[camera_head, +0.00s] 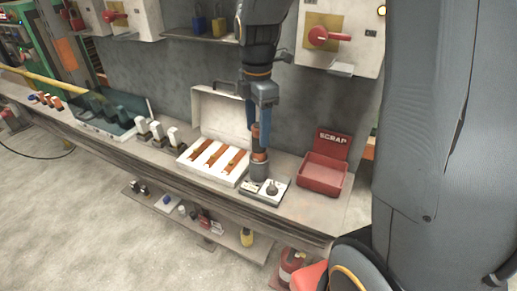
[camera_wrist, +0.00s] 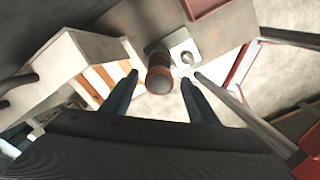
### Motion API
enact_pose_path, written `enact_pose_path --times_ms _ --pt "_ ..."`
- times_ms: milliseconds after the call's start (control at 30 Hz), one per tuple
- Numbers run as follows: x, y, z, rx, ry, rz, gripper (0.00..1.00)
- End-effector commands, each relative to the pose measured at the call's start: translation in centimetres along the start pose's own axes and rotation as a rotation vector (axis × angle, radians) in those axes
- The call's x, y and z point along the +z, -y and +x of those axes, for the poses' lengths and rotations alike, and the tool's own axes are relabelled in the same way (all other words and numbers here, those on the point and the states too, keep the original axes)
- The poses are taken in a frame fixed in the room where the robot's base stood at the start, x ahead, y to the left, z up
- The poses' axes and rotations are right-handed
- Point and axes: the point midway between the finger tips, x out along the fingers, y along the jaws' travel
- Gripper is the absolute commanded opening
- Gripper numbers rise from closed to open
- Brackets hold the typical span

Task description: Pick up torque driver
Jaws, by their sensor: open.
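The torque driver seems to be the upright dark cylinder with orange-brown bands (camera_head: 259,168) on the bench, beside the open white case. In the wrist view it (camera_wrist: 159,76) shows end-on, between my two fingertips. My gripper (camera_head: 259,143) points down over its top with blue fingers open. In the wrist view the gripper (camera_wrist: 160,78) has one finger on each side of the driver, with gaps visible. I cannot tell how far down the fingers reach along it. Its base is partly hidden by its own body in the wrist view.
The open white case (camera_head: 187,158) with orange-brown strips lies left of the driver. A red SCRAP bin (camera_head: 322,178) stands to the right. A grey wall with a shelf (camera_head: 205,37) rises behind.

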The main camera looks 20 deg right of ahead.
Motion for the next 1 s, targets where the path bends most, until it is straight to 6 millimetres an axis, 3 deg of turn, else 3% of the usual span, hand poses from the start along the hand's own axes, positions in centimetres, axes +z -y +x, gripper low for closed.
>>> enact_pose_path --times_ms 433,767,1000 --pt "0.6 -0.1 4.9 -0.003 -0.001 0.003 0.54" --pt "0.6 -0.2 5.5 0.002 -0.001 0.003 0.54" --pt "0.6 -0.2 5.5 0.001 -0.001 0.003 0.13"
